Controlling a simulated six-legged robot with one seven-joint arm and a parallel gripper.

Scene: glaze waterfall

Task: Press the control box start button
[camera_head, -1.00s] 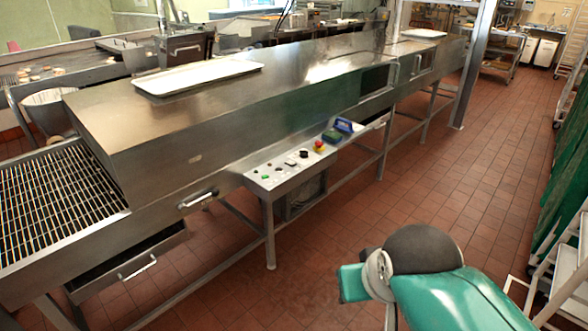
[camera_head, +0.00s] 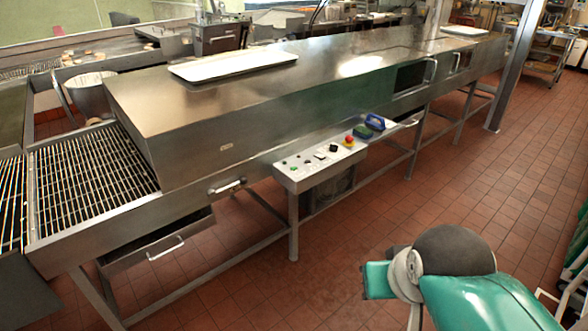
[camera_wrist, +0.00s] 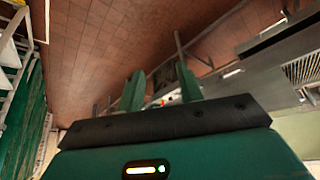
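The control box (camera_head: 312,168) is a pale slanted panel on the front of the long steel machine in the head view. A small green button (camera_head: 285,163) sits at its left end, with dark buttons and a black knob (camera_head: 333,148) along it. A red mushroom button (camera_head: 349,141) stands toward its right end. Labels are too small to read. In the wrist view my gripper (camera_wrist: 161,88) has its two green fingers apart with nothing held between them. A small red spot shows beyond them, apart from the fingers. My arm is at the lower right of the head view, away from the box.
The steel machine (camera_head: 230,110) has a wire conveyor (camera_head: 85,180) at its left and a white tray (camera_head: 233,65) on top. Blue and green items (camera_head: 370,125) lie right of the panel. Support legs stand below. Red tiled floor (camera_head: 450,180) is open in front.

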